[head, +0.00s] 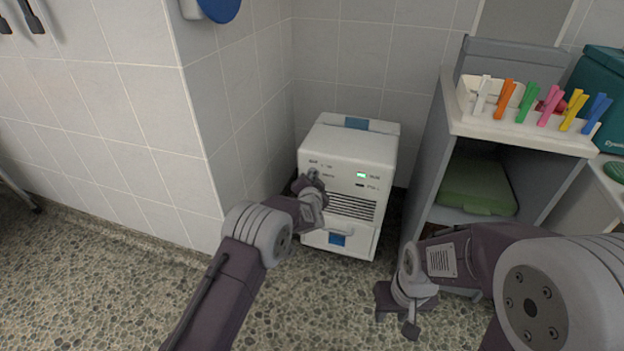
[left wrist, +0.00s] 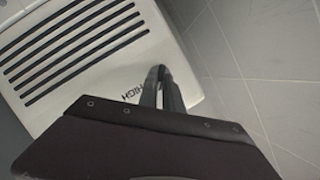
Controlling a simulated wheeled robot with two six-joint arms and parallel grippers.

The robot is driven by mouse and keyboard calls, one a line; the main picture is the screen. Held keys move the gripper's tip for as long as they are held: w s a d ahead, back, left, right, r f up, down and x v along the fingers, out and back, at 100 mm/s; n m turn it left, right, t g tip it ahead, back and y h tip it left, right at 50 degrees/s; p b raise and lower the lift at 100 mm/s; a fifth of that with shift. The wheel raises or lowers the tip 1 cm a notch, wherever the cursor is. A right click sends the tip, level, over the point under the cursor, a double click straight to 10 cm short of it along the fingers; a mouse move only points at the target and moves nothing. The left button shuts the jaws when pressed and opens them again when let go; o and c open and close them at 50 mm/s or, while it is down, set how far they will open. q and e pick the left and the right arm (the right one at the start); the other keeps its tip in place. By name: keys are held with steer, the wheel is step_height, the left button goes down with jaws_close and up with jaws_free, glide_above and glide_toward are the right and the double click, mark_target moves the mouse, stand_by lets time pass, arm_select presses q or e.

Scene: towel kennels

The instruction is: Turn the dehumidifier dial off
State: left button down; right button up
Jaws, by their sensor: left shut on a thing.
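The dehumidifier (head: 352,145) is a white box on the floor in the wall corner, with a front panel and a lit green display (head: 361,175). My left gripper (head: 314,177) is at the upper left of its front panel, shut on the dial. The gripper hides the dial in the head view.
A tiled wall corner (head: 205,140) juts out at left. The speckled floor (head: 305,310) in front is clear.

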arm_select(q)
steer(key=shift+w+a+r+n+g+h, duration=0.15)
steer(key=shift+n+g+h, duration=0.35)
steer(key=shift+n+h, duration=0.65)
steer(key=shift+s+a+f+n+g+h, duration=0.15)
steer(key=shift+n+g+h, duration=0.4)
steer(key=shift+n, duration=1.1)
steer(key=shift+w+a+r, duration=0.1)
steer(key=c, duration=1.5)
jaws_free()
steer(key=shift+r, duration=0.1)
